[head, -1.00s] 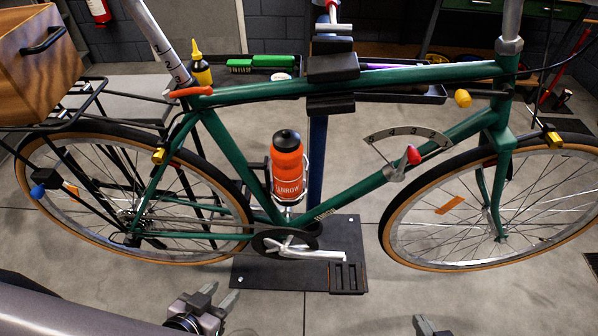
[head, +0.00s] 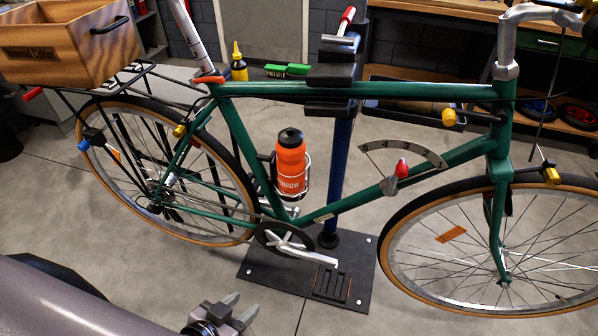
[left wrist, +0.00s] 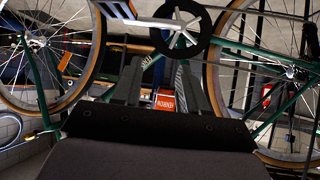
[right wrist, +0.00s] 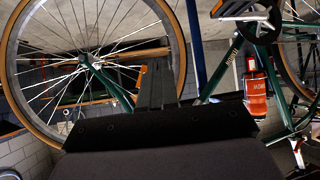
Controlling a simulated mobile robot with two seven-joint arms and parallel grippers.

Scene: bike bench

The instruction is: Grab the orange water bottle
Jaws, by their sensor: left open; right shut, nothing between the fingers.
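The orange water bottle (head: 291,170) with a black cap stands upright in a wire cage on the green bike (head: 240,145), inside the frame. My left gripper (head: 243,308) is open and empty at the bottom of the head view, lower than the bottle and apart from it. In the left wrist view the bottle (left wrist: 165,103) shows beyond and between the open fingers (left wrist: 157,85), partly hidden. My right gripper (right wrist: 155,82) is shut and empty in the right wrist view, with the bottle (right wrist: 257,95) off to its right. The right gripper is outside the head view.
The crank (head: 290,245) and the black stand base (head: 318,280) lie below the bottle. A blue stand post (head: 338,170) rises just right of it. The front wheel (head: 470,240) and rear wheel (head: 150,225) flank the frame. A wooden crate (head: 60,50) sits on the rear rack.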

